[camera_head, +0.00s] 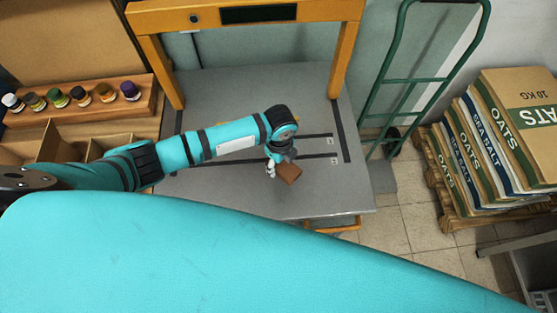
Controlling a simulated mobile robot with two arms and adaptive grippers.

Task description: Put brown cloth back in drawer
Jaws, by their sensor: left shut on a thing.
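The brown cloth (289,174) shows as a small brown folded piece over the grey tabletop (235,200). My left gripper (279,170) is shut on the cloth, with the arm reaching in from the left. I cannot tell whether the cloth touches the tabletop. A yellow-orange part (335,224) shows below the table's front edge; I cannot tell if it is a drawer or part of the frame. No open drawer is clearly seen. My right gripper is not in view.
A yellow-orange frame (345,55) stands at the table's back. A wooden rack (130,108) with several small jars stands at left. A green hand truck (400,80) and stacked sacks (490,150) stand at right. The tabletop's right side is clear.

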